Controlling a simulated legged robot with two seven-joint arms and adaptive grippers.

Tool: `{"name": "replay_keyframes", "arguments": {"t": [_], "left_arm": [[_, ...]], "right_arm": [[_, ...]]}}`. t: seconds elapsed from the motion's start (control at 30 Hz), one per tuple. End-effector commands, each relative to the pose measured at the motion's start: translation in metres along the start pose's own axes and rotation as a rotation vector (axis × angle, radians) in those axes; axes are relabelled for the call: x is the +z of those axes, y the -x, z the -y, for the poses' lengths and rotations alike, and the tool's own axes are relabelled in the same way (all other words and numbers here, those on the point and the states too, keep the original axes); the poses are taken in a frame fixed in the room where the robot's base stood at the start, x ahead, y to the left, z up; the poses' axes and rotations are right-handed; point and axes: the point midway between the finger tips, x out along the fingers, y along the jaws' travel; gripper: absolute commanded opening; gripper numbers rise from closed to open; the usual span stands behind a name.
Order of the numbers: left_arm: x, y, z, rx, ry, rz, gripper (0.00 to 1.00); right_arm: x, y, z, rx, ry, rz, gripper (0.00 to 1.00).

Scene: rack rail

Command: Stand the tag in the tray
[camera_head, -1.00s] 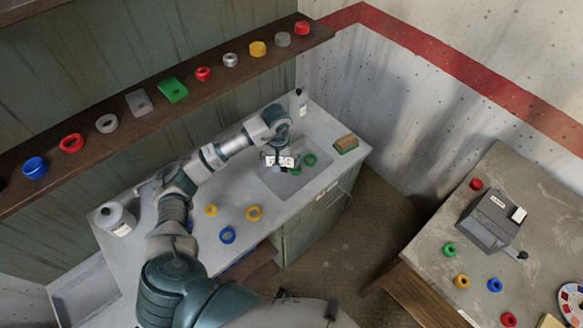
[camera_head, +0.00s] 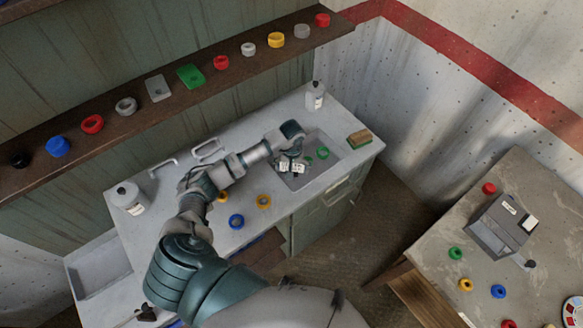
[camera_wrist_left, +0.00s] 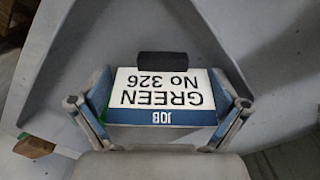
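My left gripper (camera_head: 291,165) is over the sunken grey basin (camera_head: 328,142) at the right end of the counter. It is shut on the tag (camera_wrist_left: 165,92), a white card with a blue band reading "JOB GREEN No 326", upside down in the left wrist view. The finger pads are at the card's two sides, and a small black block (camera_wrist_left: 168,64) lies along its far edge. In the head view the tag shows as small white patches. A grey, shallow-walled tray (camera_head: 98,262) is at the lower left. I cannot tell which one is the task's tray. My right gripper is not in view.
Another bottle (camera_head: 130,197), yellow and blue rings (camera_head: 236,221) are on the counter. A shelf (camera_head: 150,108) with rings runs above. A second table (camera_head: 440,225) is right.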

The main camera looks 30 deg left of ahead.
Motion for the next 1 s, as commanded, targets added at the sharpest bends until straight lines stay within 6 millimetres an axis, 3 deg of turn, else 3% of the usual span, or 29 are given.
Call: {"name": "replay_keyframes", "arguments": {"t": [0.37, 0.57, 0.8, 1.0], "left_arm": [[-0.003, 0.009, 0.004, 0.004, 0.000, -0.003, 1.00], [-0.003, 0.048, 0.004, 0.005, -0.001, -0.006, 1.00], [-0.002, 0.098, 0.003, 0.002, 0.000, -0.005, 1.00], [-0.001, 0.118, 0.001, 0.002, 0.000, -0.001, 1.00]], "right_arm": [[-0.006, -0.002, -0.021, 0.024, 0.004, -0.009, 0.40], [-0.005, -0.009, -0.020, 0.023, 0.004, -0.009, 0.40], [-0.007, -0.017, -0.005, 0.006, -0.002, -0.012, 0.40], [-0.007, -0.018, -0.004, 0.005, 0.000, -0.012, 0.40]]}}
